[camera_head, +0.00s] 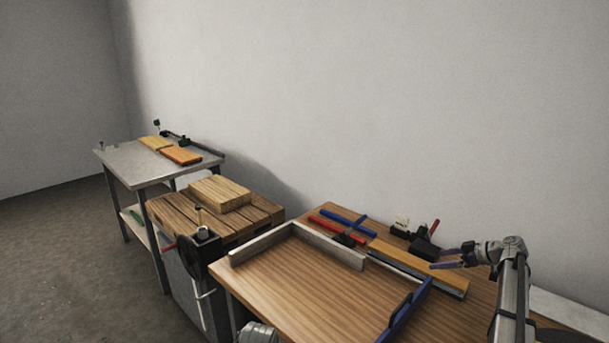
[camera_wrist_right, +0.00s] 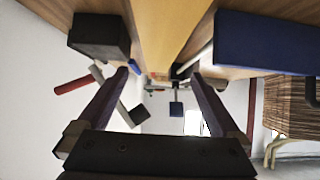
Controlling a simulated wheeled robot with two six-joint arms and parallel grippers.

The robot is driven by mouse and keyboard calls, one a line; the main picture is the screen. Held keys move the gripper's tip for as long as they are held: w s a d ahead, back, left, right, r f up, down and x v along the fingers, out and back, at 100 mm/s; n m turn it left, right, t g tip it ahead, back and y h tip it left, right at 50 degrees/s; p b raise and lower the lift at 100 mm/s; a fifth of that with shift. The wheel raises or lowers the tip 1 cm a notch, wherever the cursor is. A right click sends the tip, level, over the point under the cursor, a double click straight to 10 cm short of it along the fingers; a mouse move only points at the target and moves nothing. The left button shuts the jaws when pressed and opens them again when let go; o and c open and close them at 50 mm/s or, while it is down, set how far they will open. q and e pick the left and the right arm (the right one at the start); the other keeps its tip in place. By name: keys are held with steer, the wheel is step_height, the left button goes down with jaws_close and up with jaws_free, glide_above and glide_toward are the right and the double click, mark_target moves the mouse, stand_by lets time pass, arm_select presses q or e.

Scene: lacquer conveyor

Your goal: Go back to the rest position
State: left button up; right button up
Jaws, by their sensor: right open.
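My right gripper (camera_head: 438,259) is in the head view at the right side of the workbench, over or beside the far end of a light wooden board (camera_head: 395,257). Its two dark fingers are spread apart with nothing between them. The fingers also show in the right wrist view (camera_wrist_right: 158,76), with the board (camera_wrist_right: 172,30) passing beyond them. My left gripper is not in view; only a grey rounded part shows at the bottom edge of the head view.
The wooden workbench (camera_head: 310,285) carries a grey rail (camera_head: 262,242), a blue bar (camera_head: 407,309), red and blue pieces, and a black clamp (camera_head: 424,247). A pallet-like stand (camera_head: 170,208) holds a wooden block (camera_head: 220,193). A grey table (camera_head: 125,158) stands farther left.

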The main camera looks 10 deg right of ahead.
mark_target(418, 262)
steer(key=b+x, duration=0.3)
steer(key=x, duration=0.5)
steer(key=shift+d+f+b, duration=0.15)
steer(key=shift+b, duration=0.25)
steer(key=shift+s, duration=0.1)
